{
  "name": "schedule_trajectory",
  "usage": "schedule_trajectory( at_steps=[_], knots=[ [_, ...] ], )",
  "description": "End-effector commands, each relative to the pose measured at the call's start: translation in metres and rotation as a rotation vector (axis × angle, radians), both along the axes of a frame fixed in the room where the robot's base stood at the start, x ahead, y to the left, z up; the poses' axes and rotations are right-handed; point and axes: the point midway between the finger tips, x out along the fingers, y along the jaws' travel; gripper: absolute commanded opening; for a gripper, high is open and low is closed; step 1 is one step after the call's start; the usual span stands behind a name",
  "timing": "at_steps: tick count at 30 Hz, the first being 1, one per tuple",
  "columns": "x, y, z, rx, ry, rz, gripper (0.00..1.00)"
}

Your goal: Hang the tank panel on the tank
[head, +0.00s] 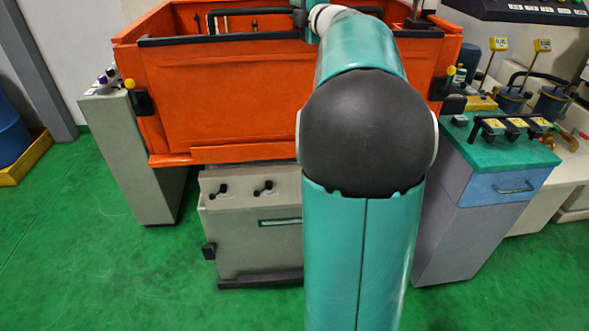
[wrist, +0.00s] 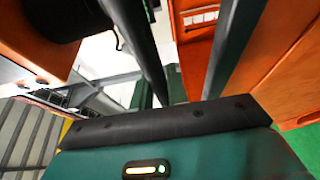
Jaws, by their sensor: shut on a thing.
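The orange tank (head: 134,62) stands ahead in the head view. A wide orange panel (head: 225,105) is at its front, with a black strip along its top edge. Black brackets with yellow knobs sit at both sides. My arm covers the panel's right-middle part. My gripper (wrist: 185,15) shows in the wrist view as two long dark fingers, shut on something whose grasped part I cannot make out. Orange surfaces lie on both sides of the fingers there. The gripper is mostly hidden behind my arm in the head view. I cannot tell whether the panel touches the tank all along.
A grey cabinet (head: 250,235) with small black knobs stands below the tank. At right is a cart (head: 465,200) with a green top, holding yellow-marked tools (head: 515,124). A grey pedestal (head: 138,165) stands at left. The green floor (head: 70,240) is clear at front left.

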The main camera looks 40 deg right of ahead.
Motion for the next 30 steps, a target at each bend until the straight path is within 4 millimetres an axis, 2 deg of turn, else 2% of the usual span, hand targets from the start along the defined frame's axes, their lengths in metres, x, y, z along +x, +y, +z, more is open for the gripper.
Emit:
schedule_trajectory(
  at_steps=[1, 11, 12, 15, 16, 22, 23, 25, 30],
  knots=[
    [-0.002, 0.001, 0.008, -0.006, -0.013, 0.001, 0.00],
    [-0.002, 0.001, 0.008, -0.006, -0.013, 0.001, 0.00],
    [-0.002, 0.001, 0.008, -0.006, -0.013, 0.001, 0.18],
    [-0.001, 0.001, 0.007, -0.005, -0.011, 0.001, 0.38],
    [-0.001, 0.001, 0.006, -0.005, -0.010, 0.001, 0.41],
    [-0.001, 0.000, 0.003, -0.002, -0.005, 0.001, 0.41],
    [0.001, -0.001, -0.006, 0.004, 0.008, -0.001, 0.47],
    [0.001, 0.000, -0.005, 0.003, 0.006, -0.001, 0.60],
    [0.000, 0.000, -0.003, 0.002, 0.004, 0.000, 0.60]
  ],
)
